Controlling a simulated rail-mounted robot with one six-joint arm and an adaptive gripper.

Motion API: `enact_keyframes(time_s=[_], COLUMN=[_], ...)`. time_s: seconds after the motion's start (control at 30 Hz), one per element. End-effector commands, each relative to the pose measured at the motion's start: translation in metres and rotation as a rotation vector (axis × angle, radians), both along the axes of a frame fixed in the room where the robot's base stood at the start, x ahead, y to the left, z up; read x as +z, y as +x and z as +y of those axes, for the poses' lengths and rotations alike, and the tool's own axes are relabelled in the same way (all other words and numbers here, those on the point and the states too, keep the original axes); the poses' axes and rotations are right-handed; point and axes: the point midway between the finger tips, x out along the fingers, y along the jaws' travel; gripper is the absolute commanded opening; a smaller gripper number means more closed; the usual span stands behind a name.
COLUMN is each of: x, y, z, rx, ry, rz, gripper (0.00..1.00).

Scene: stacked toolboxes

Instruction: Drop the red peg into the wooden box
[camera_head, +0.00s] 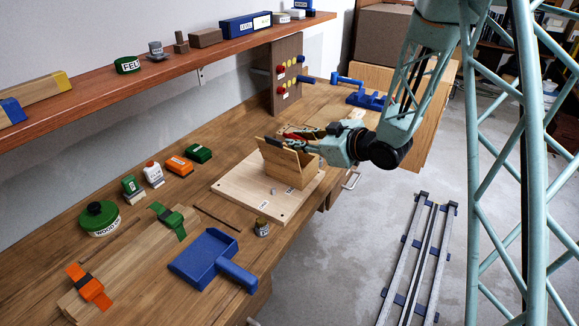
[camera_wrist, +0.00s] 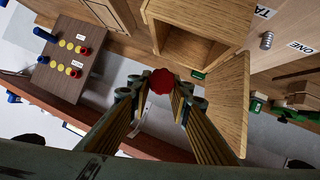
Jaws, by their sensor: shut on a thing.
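The red peg (camera_wrist: 161,80) is held between the fingertips of my gripper (camera_wrist: 158,92) in the wrist view, with its round end showing. In the head view my gripper (camera_head: 300,139) is at the wooden box, and only a bit of red shows by the fingers. The wooden box (camera_head: 290,180) stands on a pale board, with its hinged panel (camera_head: 284,156) tilted open. In the wrist view the box (camera_wrist: 210,18) shows an open, empty-looking inside beside the peg, and the panel (camera_wrist: 234,110) is right of my fingers. The peg's exact height over the box cannot be told.
A dark upright board (camera_head: 287,75) with red, yellow and blue pegs stands behind the box. Blue clamp-like tools (camera_head: 366,97) lie at the back right. A small tin (camera_head: 262,227) and a blue dustpan-like tool (camera_head: 208,258) are in front. A shelf (camera_head: 150,68) runs above the bench.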

Motion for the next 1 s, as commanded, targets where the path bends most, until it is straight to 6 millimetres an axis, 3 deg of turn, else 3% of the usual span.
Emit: enact_keyframes(time_s=[0.27,0.3,0.43,1.0], x=[0.0,0.0,0.0,0.003], y=[0.0001,0.0001,0.0001,-0.0052], z=[-0.0001,0.0,0.0001,-0.0065], rx=[0.0,0.0,0.0,-0.001], ry=[0.0,0.0,0.0,0.001], rz=[0.0,0.0,0.0,0.0], gripper=[0.06,0.21,0.33,0.34])
